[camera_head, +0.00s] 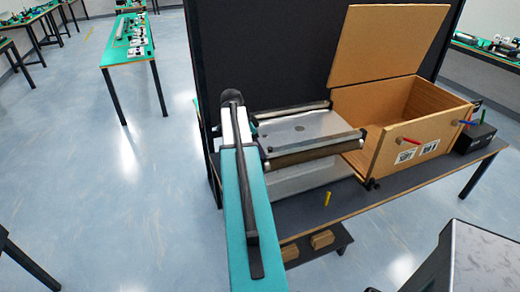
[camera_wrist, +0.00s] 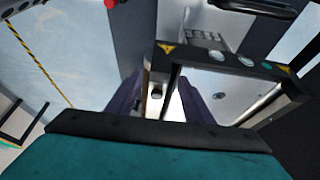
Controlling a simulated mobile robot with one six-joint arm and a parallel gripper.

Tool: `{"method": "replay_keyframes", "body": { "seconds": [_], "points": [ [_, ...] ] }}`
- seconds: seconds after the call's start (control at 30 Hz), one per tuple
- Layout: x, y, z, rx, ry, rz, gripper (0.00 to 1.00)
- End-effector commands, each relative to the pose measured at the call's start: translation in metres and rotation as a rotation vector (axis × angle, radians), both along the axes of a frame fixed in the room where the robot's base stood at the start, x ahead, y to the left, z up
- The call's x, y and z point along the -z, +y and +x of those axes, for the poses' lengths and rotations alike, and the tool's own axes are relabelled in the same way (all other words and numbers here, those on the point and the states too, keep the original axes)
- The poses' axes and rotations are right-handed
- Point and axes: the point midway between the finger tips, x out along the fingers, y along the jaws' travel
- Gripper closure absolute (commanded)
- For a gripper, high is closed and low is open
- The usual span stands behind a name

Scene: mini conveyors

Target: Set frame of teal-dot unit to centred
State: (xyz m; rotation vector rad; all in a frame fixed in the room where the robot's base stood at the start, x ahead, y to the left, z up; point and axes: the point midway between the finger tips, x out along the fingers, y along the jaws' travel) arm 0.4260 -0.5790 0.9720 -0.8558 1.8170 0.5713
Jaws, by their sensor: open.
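A mini conveyor unit (camera_head: 310,127) with a pale plate and rollers stands on the dark table, just right of my teal arm. In the wrist view its black frame bar (camera_wrist: 205,55) carries yellow warning triangles, round silver fittings and a small teal dot (camera_wrist: 292,69) near the right end. My gripper (camera_wrist: 160,97) is open, with a dark finger on each side. A small dark round-ended part (camera_wrist: 157,95) shows between the fingers; I cannot tell whether it touches either one. In the head view my gripper's fingertips are hidden by the arm.
An open wooden box (camera_head: 395,125) with its lid raised stands right of the unit, beside a black box (camera_head: 474,138). A small yellow object (camera_head: 328,198) lies on the dark table (camera_head: 300,217). A black panel (camera_head: 270,50) rises behind.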

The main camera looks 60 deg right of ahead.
Motion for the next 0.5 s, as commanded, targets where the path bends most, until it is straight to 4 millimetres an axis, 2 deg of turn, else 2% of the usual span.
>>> {"method": "replay_keyframes", "body": {
  "seconds": [0.23,0.5],
  "points": [
    [0.015,-0.004,-0.004,0.0,0.001,0.001,0.53],
    [0.018,-0.005,-0.005,0.0,0.0,0.0,0.53]
  ]
}}
